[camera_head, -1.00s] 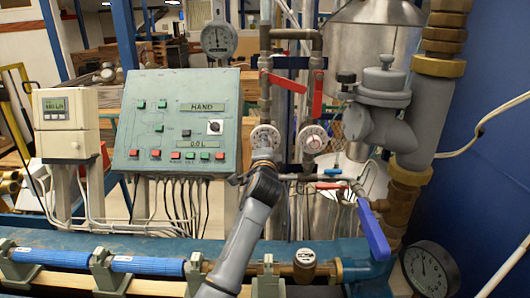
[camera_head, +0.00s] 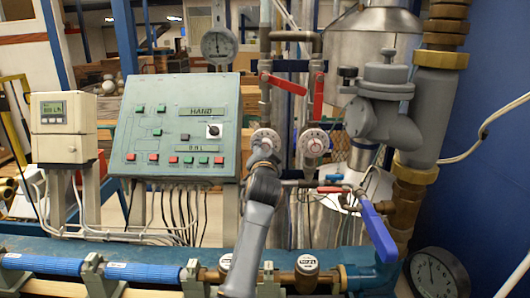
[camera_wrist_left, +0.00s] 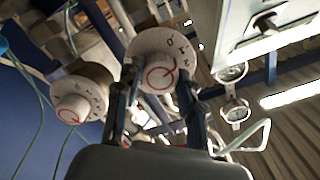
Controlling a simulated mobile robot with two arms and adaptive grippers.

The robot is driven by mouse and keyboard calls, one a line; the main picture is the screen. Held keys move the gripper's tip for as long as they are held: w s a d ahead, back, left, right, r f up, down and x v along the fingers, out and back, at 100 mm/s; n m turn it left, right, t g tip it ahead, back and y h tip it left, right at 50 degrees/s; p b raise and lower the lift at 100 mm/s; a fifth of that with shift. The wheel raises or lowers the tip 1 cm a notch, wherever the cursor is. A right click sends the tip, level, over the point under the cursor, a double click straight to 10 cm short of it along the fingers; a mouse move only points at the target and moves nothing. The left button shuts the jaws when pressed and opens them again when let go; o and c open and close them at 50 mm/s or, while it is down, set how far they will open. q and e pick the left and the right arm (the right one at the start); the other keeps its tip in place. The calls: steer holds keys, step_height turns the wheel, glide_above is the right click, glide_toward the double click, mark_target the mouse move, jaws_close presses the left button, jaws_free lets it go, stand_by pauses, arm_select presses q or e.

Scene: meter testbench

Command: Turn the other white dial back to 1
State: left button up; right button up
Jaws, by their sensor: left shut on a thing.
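Two white dials are mounted side by side on the pipes. My left gripper (camera_head: 264,148) is at the left dial (camera_head: 265,136) in the head view and covers its lower part. In the left wrist view, the gripper (camera_wrist_left: 158,88) has one finger on each side of this dial (camera_wrist_left: 160,48), shut on its white knob with a red ring mark. The right dial (camera_head: 315,142) is free, and it also shows at the left of the left wrist view (camera_wrist_left: 78,108). The numbers on the dials are too small to read surely. My right gripper is out of view.
Red lever handles (camera_head: 318,96) hang just above the dials. A blue-handled valve (camera_head: 378,232) and a red-handled one stand lower right. A green control panel (camera_head: 172,125) is to the left. A blue pipe (camera_head: 140,270) runs along the front.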

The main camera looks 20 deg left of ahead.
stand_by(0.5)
arm_select(q)
steer(key=o, duration=1.2)
steer(key=shift+s, duration=0.1)
steer(key=v, duration=0.7)
steer(key=shift+s, duration=0.15)
